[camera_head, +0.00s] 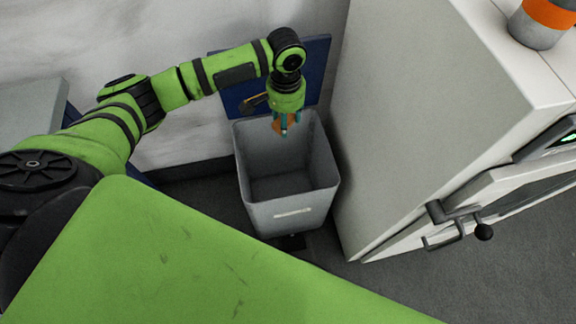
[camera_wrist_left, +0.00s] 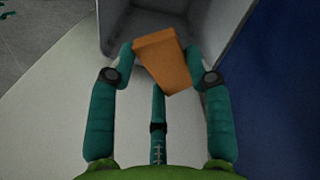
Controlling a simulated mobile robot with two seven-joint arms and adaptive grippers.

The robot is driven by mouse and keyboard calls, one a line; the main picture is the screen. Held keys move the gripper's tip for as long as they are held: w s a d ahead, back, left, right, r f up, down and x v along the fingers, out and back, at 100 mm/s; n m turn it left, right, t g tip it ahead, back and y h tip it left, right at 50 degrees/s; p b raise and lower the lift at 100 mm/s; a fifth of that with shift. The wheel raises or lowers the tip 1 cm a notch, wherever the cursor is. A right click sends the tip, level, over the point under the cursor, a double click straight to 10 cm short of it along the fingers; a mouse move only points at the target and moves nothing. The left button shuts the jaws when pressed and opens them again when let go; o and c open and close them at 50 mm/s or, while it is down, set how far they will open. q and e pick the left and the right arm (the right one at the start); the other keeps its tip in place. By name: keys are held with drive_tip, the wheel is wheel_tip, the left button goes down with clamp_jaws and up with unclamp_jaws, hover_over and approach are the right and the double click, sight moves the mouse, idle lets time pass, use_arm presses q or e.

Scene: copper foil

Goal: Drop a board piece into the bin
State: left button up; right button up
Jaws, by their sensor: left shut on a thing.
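The bin (camera_head: 287,213) is a grey, open-topped container on the floor against the back wall, with a pale label on its front. Its inside looks empty in the head view. My left gripper (camera_head: 284,125) points down over the rear part of the bin's opening. It is shut on a small orange-brown board piece (camera_wrist_left: 162,58), which shows between the teal fingers in the left wrist view. The board piece is partly hidden by the fingers in the head view (camera_head: 279,125). Part of the grey bin (camera_wrist_left: 133,28) shows beyond the piece in the wrist view. My right gripper is not in view.
A tall white cabinet (camera_head: 430,110) stands close to the bin's right, with a dark handle (camera_head: 460,222) low on its front. A blue panel (camera_head: 317,75) is behind the bin. An orange-and-grey cylinder (camera_head: 543,22) stands on the cabinet. Dark floor lies around the bin.

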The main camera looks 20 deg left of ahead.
use_arm(q)
wheel_tip(320, 180, down, 18)
drive_tip(key=a+m+b, duration=0.1)
drive_tip(key=a+b, duration=0.1)
drive_tip(key=b, duration=0.9)
drive_tip(key=shift+w+a+r+b, duration=0.2)
drive_tip(key=shift+a+r+b, duration=0.1)
drive_tip(key=shift+a, duration=0.1)
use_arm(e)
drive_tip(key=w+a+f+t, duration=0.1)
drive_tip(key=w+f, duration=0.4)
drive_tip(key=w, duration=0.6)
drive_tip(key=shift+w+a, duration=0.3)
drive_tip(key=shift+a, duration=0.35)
use_arm(q)
drive_tip(key=o, duration=1.3)
wheel_tip(320, 180, up, 12)
